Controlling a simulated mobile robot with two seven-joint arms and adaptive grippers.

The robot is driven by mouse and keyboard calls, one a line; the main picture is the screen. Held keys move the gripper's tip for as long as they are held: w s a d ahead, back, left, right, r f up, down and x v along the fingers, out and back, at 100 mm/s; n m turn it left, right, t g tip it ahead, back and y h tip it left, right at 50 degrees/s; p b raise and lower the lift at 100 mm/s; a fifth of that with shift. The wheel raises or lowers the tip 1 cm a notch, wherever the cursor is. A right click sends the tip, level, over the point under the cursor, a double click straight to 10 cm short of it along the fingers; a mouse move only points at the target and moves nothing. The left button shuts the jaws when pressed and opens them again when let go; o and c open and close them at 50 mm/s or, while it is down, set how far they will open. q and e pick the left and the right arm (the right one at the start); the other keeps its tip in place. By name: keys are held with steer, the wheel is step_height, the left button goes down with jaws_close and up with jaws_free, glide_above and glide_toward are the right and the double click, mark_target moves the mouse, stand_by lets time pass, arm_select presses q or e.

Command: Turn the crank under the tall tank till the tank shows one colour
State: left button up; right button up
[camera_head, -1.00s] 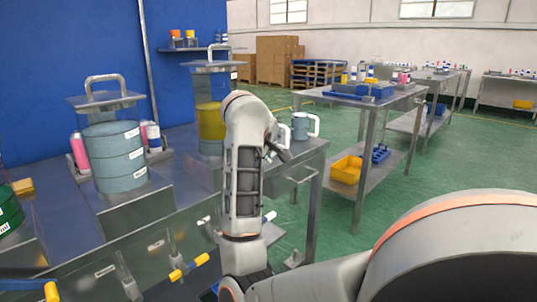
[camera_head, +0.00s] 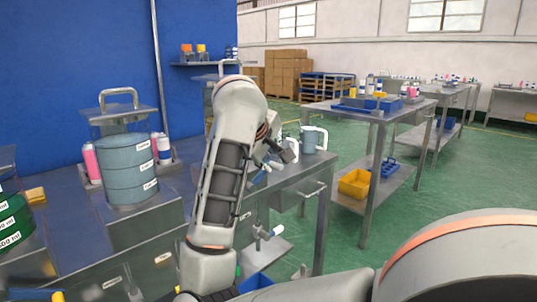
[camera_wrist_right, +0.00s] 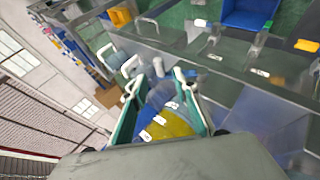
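My right gripper (camera_head: 276,152) is over the bench in the head view, largely hidden by its own arm. In the right wrist view its teal fingers (camera_wrist_right: 160,85) are apart with nothing gripped between them. Beyond them is a clear tank (camera_wrist_right: 178,122) with white labels, showing a yellow part and a blue part. My left gripper is out of view.
A tank with blue-grey layers (camera_head: 128,165) stands left on the bench, pink bottles (camera_head: 91,163) beside it. A grey-blue jug (camera_head: 308,139) stands near the bench's right end. Green floor separates another table (camera_head: 425,105).

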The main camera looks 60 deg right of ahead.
steer(key=shift+v, duration=1.2)
